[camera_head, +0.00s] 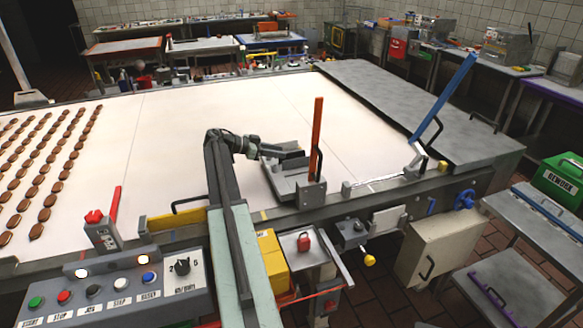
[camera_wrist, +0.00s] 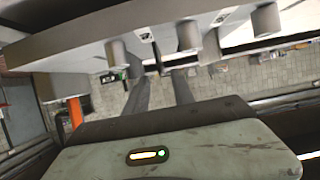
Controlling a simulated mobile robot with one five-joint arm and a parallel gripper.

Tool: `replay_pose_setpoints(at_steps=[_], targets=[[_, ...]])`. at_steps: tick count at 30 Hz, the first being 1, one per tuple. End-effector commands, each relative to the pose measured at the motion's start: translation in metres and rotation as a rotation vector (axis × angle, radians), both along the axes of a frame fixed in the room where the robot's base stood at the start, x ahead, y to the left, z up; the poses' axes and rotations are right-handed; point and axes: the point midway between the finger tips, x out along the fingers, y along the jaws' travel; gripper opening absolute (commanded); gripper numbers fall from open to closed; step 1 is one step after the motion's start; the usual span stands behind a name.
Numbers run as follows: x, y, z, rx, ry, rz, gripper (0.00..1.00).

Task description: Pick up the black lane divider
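I cannot single out a black lane divider for certain in either view. In the head view, a yellow bar (camera_head: 177,219) with a black handle (camera_head: 188,203) lies at the belt's near edge, left of my arm. My gripper (camera_head: 298,153) is over the belt, just left of the upright orange lever and close above a grey metal plate (camera_head: 290,180). In the wrist view, my gripper's two dark fingers (camera_wrist: 163,76) stand apart with a gap between them. A small dark shape lies beyond the tips; I cannot tell what it is.
Rows of brown pieces (camera_head: 38,180) lie at the left. A side cart (camera_head: 530,225) carries a blue bar (camera_head: 545,212) and a green box (camera_head: 562,180). The middle belt (camera_head: 190,125) is clear.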

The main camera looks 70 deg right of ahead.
Motion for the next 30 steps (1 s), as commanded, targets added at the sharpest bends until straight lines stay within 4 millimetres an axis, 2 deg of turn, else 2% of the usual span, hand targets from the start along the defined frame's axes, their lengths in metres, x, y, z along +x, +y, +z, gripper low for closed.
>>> replay_pose_setpoints(at_steps=[2, 8, 15, 22, 23, 25, 26, 30], targets=[[-0.01, -0.007, -0.006, 0.0, 0.0, -0.003, 0.3], [-0.018, -0.015, -0.009, 0.001, 0.0, -0.006, 0.3], [-0.047, -0.04, -0.025, 0.001, 0.0, -0.009, 0.3], [-0.05, -0.043, -0.024, 0.001, 0.0, -0.007, 0.3], [-0.05, -0.043, -0.024, 0.001, 0.0, -0.007, 0.24], [-0.05, -0.043, -0.024, 0.001, 0.0, -0.007, 0.05], [-0.05, -0.043, -0.024, 0.001, 0.0, -0.007, 0.0], [-0.05, -0.043, -0.024, 0.001, 0.0, -0.007, 0.0]])
